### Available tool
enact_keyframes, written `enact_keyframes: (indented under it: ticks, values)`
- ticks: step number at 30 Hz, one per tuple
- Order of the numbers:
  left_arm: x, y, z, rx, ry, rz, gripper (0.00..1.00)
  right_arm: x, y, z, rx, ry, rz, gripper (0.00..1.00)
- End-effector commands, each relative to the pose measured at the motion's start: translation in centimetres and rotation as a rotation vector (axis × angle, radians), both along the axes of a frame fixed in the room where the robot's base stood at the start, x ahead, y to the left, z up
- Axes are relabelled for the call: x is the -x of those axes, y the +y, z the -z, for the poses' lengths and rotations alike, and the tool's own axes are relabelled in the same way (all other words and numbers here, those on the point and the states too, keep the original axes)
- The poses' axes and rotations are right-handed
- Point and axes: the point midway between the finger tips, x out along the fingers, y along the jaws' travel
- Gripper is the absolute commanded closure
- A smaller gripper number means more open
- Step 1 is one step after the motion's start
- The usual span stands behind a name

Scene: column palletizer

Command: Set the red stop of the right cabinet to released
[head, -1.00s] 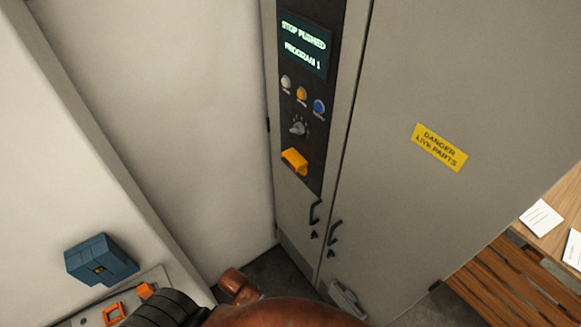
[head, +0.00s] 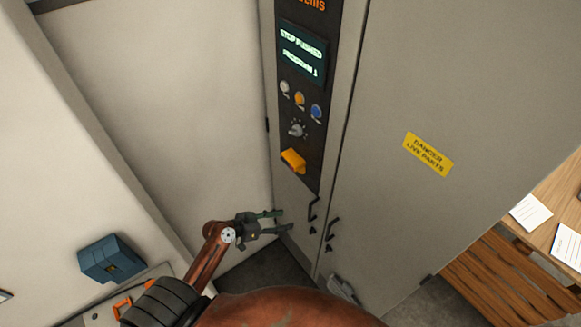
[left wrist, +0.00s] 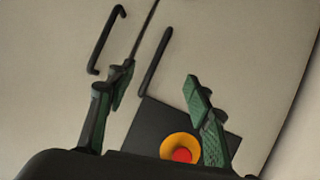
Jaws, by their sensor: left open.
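The grey cabinet has a black control panel (head: 310,105). Its display (head: 302,54) reads "STOP PUSHED" and "PROGRAM 1". The yellow stop housing (head: 293,161) sits low on the panel; its red part is hidden in the head view. In the left wrist view the red stop (left wrist: 182,155) shows inside a yellow ring, near the bottom edge, beside one finger. My left gripper (head: 285,221) is open and empty, below the panel and near the door handles. Its spread fingers also show in the left wrist view (left wrist: 160,78). My right gripper is not in view.
Two black door handles (head: 313,208) (head: 332,229) stick out below the panel. A selector knob (head: 297,130) and white, yellow and blue buttons (head: 301,98) sit above the stop. A blue-grey box (head: 111,259) is at lower left, a wooden bench (head: 505,275) at right.

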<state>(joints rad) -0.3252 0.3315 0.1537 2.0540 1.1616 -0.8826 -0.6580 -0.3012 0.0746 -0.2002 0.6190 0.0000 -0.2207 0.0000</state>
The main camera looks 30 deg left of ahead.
Motion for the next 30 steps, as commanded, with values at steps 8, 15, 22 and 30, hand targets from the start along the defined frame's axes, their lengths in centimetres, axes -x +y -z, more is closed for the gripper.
enact_keyframes:
  ticks: [8, 15, 22, 30]
  values:
    - [-7.2, 6.5, -9.8, 0.160, -0.330, -0.134, 0.53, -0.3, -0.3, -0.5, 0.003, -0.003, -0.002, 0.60]
    - [-9.2, 7.9, -12.1, 0.196, -0.393, -0.178, 0.53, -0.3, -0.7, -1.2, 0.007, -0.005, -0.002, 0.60]
    - [-12.5, 6.4, -12.3, 0.196, -0.391, -0.176, 0.53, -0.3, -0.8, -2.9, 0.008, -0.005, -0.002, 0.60]
    - [-15.1, 5.3, -12.0, 0.195, -0.390, -0.175, 0.53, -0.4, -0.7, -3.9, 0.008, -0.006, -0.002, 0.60]
